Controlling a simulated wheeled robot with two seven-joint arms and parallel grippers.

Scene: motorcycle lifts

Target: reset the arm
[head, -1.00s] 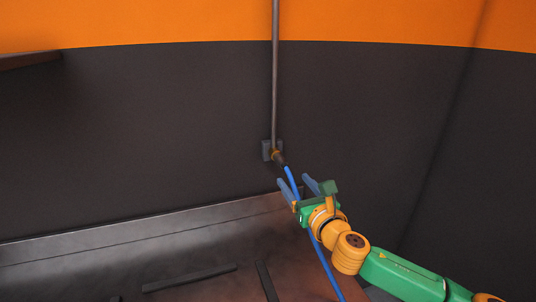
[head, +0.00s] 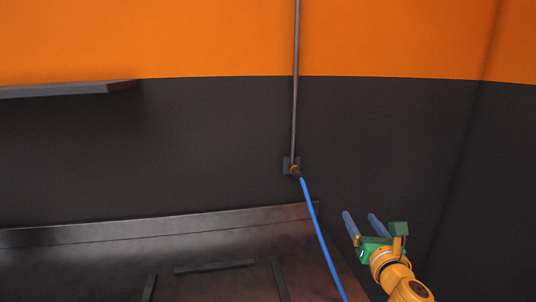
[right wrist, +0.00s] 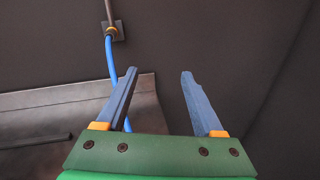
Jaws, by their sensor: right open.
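My right gripper (head: 362,224) is at the lower right of the head view, with green body, orange wrist and two blue-grey fingers. Its fingers are spread and nothing is between them; the right wrist view (right wrist: 158,95) shows the same. It is to the right of the blue hose (head: 318,225) and apart from it in the head view. The hose hangs from a fitting (head: 296,170) on the dark wall, and it also shows behind the left finger in the right wrist view (right wrist: 111,58). My left gripper is not in view.
A grey metal pipe (head: 297,80) runs down the wall to the fitting. A dark surface with a raised back edge (head: 160,225) lies at the lower left, with dark bars (head: 215,266) on it. A shelf (head: 70,90) juts out at the upper left. The wall area right of the hose is clear.

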